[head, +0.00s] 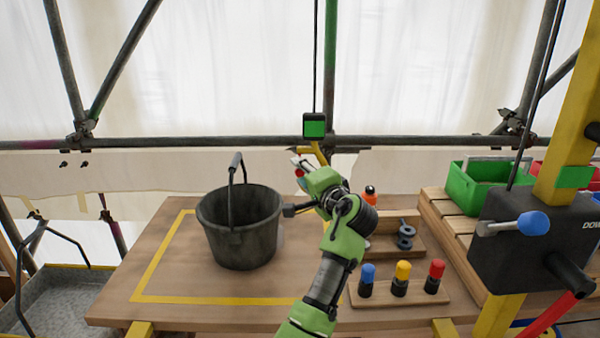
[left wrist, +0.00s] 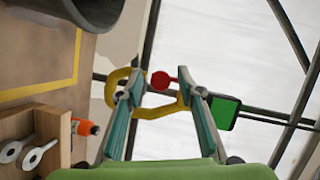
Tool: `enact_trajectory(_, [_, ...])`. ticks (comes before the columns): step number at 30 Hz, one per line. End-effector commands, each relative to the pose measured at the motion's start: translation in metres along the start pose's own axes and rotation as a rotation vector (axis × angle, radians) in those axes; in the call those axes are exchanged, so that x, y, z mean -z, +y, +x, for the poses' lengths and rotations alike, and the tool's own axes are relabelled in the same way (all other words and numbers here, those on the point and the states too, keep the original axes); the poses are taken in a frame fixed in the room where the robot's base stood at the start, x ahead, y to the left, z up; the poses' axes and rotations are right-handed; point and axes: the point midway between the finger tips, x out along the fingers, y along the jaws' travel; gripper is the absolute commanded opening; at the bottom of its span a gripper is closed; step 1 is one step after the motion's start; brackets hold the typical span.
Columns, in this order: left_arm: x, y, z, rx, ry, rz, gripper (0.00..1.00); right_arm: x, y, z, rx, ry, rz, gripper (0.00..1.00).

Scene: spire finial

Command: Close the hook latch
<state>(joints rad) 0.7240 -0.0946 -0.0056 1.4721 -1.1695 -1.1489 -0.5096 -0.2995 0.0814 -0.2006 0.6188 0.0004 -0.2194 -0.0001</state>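A yellow hook (head: 318,152) hangs under a green-and-black block (head: 314,125) on a cable above the bench. In the left wrist view the hook (left wrist: 122,80) curves across the fingers, and a red-knobbed latch (left wrist: 161,80) lies between the fingertips. The green-and-black block (left wrist: 225,112) is just right of them. My left gripper (head: 297,166) is at the hook in the head view. Its fingers (left wrist: 160,73) are apart, one on each side of the red knob; I cannot tell whether they touch it. The hook's mouth is partly hidden by the fingers. My right gripper is not in view.
A dark bucket (head: 240,228) with its handle raised stands on the wooden bench (head: 172,262), left of my left arm. Colored pegs (head: 400,280) stand at the front right. A black winch box (head: 530,240) and green crate (head: 487,186) are further right.

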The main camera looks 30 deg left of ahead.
Motion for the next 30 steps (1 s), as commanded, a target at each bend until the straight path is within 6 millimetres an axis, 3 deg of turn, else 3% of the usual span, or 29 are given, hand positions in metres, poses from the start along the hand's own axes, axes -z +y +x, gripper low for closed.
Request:
enact_trajectory(6, [0.001,0.002,-0.039,-0.004,0.002,-0.002,0.34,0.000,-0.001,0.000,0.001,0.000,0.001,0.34])
enact_trajectory(12, [0.000,0.002,-0.060,-0.003,0.000,-0.001,0.34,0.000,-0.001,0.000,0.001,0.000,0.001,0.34])
enact_trajectory(30, [0.000,0.001,-0.062,-0.002,0.000,-0.001,0.34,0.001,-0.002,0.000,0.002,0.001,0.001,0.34])
